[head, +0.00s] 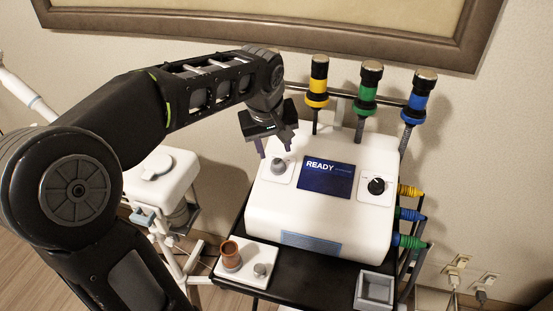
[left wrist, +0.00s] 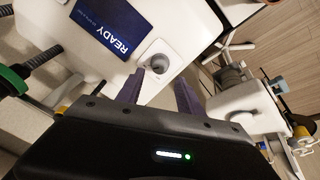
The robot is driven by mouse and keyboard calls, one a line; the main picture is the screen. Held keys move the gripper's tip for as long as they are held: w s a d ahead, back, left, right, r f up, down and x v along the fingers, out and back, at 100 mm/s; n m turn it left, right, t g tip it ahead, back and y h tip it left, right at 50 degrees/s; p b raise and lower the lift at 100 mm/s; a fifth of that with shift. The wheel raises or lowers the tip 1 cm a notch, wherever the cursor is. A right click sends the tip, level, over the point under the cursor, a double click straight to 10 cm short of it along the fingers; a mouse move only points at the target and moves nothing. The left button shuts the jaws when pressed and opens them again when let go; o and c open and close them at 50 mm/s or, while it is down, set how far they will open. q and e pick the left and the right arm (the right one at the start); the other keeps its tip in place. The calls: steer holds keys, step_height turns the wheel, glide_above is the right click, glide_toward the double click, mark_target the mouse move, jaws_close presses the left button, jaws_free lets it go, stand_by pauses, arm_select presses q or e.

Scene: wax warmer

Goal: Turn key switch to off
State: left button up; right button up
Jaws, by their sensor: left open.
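The white machine (head: 320,215) has a dark blue screen (head: 326,177) that reads READY. A grey round knob or switch (head: 278,167) sits left of the screen, and a black dial (head: 377,186) sits right of it. I cannot tell from its shape whether the grey one takes a key. My left gripper (head: 275,150) is open and empty, just above and behind the grey switch. In the left wrist view the grey switch (left wrist: 157,66) lies just beyond the gap between the two fingers (left wrist: 159,88). The fingers look apart from it. My right gripper is not in view.
Yellow, green and blue handpieces (head: 368,85) stand behind the machine. Coloured plugs (head: 410,215) stick out of its right side. A brown cup (head: 230,255) on a white plate and a grey tray (head: 374,289) stand in front. A white device (head: 160,175) stands to the left.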

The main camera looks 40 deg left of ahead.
mark_target(277, 163)
arm_select(q)
steer(key=shift+b+x, duration=1.3)
steer(key=shift+x, duration=1.75)
steer(key=shift+f+b, duration=0.2)
steer(key=shift+b, duration=0.1)
steer(key=shift+c, duration=0.4)
